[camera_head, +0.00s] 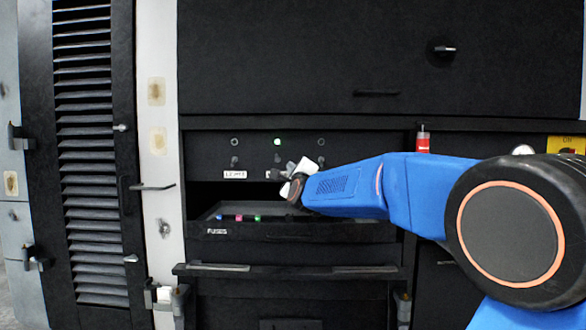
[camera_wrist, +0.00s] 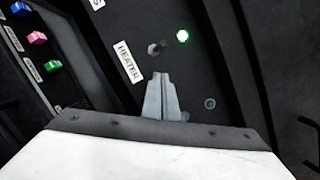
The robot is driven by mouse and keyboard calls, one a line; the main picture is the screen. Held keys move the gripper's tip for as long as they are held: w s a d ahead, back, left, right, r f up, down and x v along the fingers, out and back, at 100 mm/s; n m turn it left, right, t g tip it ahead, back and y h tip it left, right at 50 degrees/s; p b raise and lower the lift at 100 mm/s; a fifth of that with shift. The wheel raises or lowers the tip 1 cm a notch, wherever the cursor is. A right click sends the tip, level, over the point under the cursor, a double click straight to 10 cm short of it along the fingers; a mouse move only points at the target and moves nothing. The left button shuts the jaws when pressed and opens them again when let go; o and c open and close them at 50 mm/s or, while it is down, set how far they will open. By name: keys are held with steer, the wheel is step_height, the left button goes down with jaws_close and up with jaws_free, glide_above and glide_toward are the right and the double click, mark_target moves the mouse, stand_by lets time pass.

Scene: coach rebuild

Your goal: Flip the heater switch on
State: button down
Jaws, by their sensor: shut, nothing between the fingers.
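The heater switch (camera_wrist: 157,47) is a small metal toggle between the white HEATER label (camera_wrist: 128,62) and a lit green lamp (camera_wrist: 182,36) in the wrist view. In the head view the middle switch (camera_head: 278,158) sits under the lit green lamp (camera_head: 277,142). I cannot tell which way its lever tilts. My gripper (camera_wrist: 161,75) is shut and empty, its fingertips close to the label and apart from the toggle in the picture. In the head view my gripper (camera_head: 287,178) covers part of the middle label, below the switch.
Two unlit lamps, left (camera_head: 234,142) and right (camera_head: 321,142), have their own switches beside the heater's. Below is an open FUSES drawer (camera_head: 290,232) with coloured fuses. A red-capped cylinder (camera_head: 423,142) stands to the right. A door handle (camera_head: 152,187) projects at left.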

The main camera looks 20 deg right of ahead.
steer(key=s+r, duration=0.2)
steer(key=s, duration=0.6)
steer(key=shift+s+a, duration=0.2)
steer(key=shift+a, duration=0.15)
steer(key=s+d+f+n+g+y, duration=0.1)
steer(key=s+f+n+g, duration=0.6)
steer(key=s+f+n, duration=0.5)
steer(key=s+d+f+n+g+y, duration=0.1)
steer(key=s+f+n+g, duration=0.7)
steer(key=s+f, duration=2)
steer(key=s+d+n, duration=0.1)
steer(key=s+n, duration=0.4)
steer(key=s, duration=0.1)
steer(key=shift+n, duration=0.3)
